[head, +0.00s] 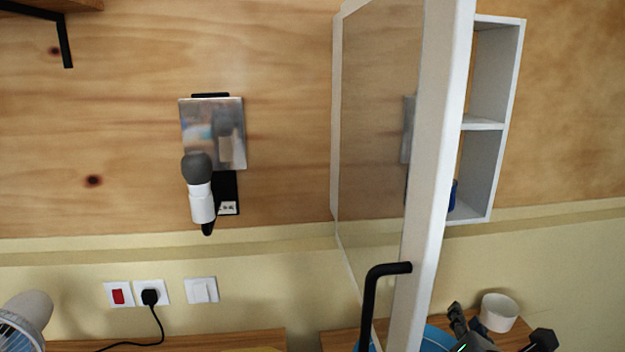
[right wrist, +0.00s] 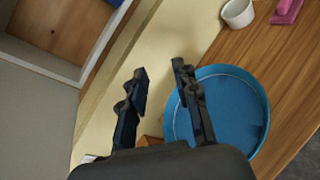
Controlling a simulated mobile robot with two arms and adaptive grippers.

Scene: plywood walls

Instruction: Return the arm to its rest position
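My right gripper (head: 502,326) shows at the bottom right of the head view, partly cut off by the lower edge. It is beside the white frame of the open cabinet door (head: 432,150), on its right. In the right wrist view my right gripper (right wrist: 160,76) has its two black fingers apart with nothing between them. The fingers are over the edge of a blue round tray (right wrist: 248,130). My left gripper is not in view.
A white wall cabinet (head: 506,120) hangs behind the open door, whose black handle (head: 370,300) juts out low. A white cup (head: 499,311) stands on the wooden table near my right gripper. A pink object (right wrist: 287,11) lies beyond the cup. A fan (head: 27,318) is at the lower left.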

